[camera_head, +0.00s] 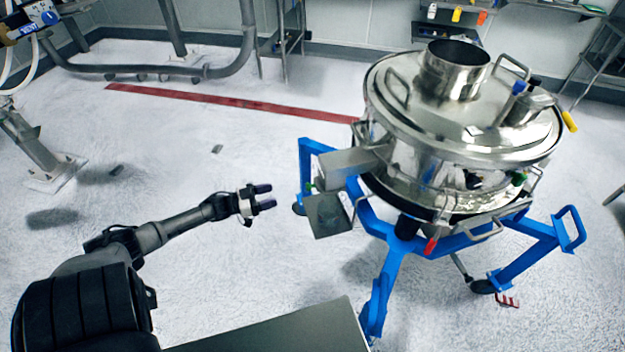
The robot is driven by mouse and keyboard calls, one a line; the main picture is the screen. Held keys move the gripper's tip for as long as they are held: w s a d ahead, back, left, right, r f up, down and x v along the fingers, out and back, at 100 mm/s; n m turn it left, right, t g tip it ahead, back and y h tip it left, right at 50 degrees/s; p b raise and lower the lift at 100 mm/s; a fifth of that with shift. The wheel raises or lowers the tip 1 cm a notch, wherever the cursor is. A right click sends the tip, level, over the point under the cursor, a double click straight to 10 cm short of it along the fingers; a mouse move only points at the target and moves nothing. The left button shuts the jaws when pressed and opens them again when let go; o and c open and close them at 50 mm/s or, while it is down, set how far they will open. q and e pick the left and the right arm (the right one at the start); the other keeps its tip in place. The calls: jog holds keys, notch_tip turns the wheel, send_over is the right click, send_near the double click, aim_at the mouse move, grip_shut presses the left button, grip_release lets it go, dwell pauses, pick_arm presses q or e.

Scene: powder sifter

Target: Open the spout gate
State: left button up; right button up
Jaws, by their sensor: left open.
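The powder sifter (455,130) is a round, shiny steel drum on a blue wheeled frame, right of centre. Its box-shaped spout (350,166) sticks out to the left. A flat square metal plate, which looks like the spout gate (328,215), hangs tilted below the spout's end. A thin bent wire handle (356,208) shows at its right side. My left gripper (265,196) is open and empty, with its fingers pointing right toward the gate. A clear gap lies between the fingertips and the gate. My right gripper is not in view.
The blue frame (385,285) has legs and wheels below the sifter. Pipes (150,72) and a metal stand (35,150) are at the back left. A red floor line (220,100) crosses behind.

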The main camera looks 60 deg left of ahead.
aim_at(308, 187)
pick_arm(q)
jog(key=shift+b+x, duration=1.45)
jog(key=shift+x, duration=5.4)
jog(key=shift+d+f, duration=0.1)
jog(key=shift+c, duration=0.2)
jog(key=shift+s, duration=0.1)
grip_shut()
